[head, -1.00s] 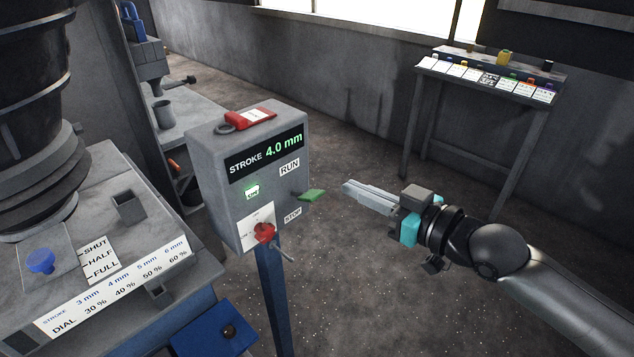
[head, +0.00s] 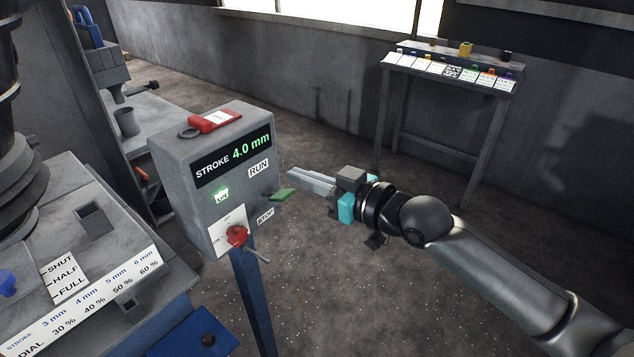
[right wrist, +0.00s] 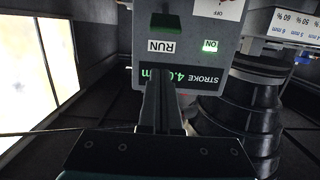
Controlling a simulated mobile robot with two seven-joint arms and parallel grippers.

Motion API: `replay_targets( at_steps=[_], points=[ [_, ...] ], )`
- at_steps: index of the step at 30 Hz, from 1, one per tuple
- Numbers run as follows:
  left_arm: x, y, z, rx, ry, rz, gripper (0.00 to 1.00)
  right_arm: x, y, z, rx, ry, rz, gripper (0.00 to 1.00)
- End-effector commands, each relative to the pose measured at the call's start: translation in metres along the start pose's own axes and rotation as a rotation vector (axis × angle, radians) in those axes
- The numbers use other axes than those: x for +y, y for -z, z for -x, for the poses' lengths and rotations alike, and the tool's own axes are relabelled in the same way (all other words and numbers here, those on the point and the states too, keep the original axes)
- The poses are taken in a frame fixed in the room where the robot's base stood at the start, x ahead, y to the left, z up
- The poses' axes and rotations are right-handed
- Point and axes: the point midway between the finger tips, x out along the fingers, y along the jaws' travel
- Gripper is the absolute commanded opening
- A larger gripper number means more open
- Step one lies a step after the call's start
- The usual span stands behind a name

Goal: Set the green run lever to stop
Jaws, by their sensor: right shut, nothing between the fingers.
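The green run lever (head: 283,195) sticks out from the right part of the grey control box's face (head: 205,165), between the RUN label (head: 258,168) and the STOP label (head: 265,215). The display reads STROKE 4.0 mm and a green ON lamp (head: 222,195) is lit. My right gripper (head: 290,174) is shut and empty, with its tips just right of the box and a little above the lever in the picture. In the right wrist view, upside down, the lever (right wrist: 165,24) lies beyond the shut fingers (right wrist: 160,85), apart from them. My left gripper is out of view.
A red rotary switch (head: 237,236) is on the box's lower face, and a red tag (head: 214,121) lies on top. The box stands on a blue post (head: 253,300). A machine with a label strip (head: 90,305) is at left. A table with cards (head: 450,72) stands at back right.

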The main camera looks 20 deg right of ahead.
Motion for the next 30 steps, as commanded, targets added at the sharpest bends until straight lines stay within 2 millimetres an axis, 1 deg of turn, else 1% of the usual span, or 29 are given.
replay_targets(
  at_steps=[1, 9, 12, 15, 18, 30],
  points=[
    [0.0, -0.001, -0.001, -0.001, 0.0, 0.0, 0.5, 0.0, 0.001, -0.009, 0.003, -0.001, -0.003, 0.0],
    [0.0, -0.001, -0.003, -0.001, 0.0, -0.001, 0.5, 0.0, 0.001, -0.051, 0.002, 0.0, -0.001, 0.0],
    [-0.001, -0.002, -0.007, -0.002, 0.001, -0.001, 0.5, 0.0, -0.021, -0.043, -0.007, -0.001, 0.0, 0.0],
    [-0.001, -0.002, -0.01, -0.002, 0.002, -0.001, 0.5, 0.0, -0.031, -0.039, -0.005, -0.001, -0.001, 0.0],
    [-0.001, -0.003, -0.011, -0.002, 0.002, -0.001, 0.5, 0.0, -0.036, -0.036, -0.003, -0.001, 0.0, 0.0],
    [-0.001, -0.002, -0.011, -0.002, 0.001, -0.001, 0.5, 0.0, -0.038, -0.035, -0.001, -0.001, 0.0, 0.0]
  ],
)
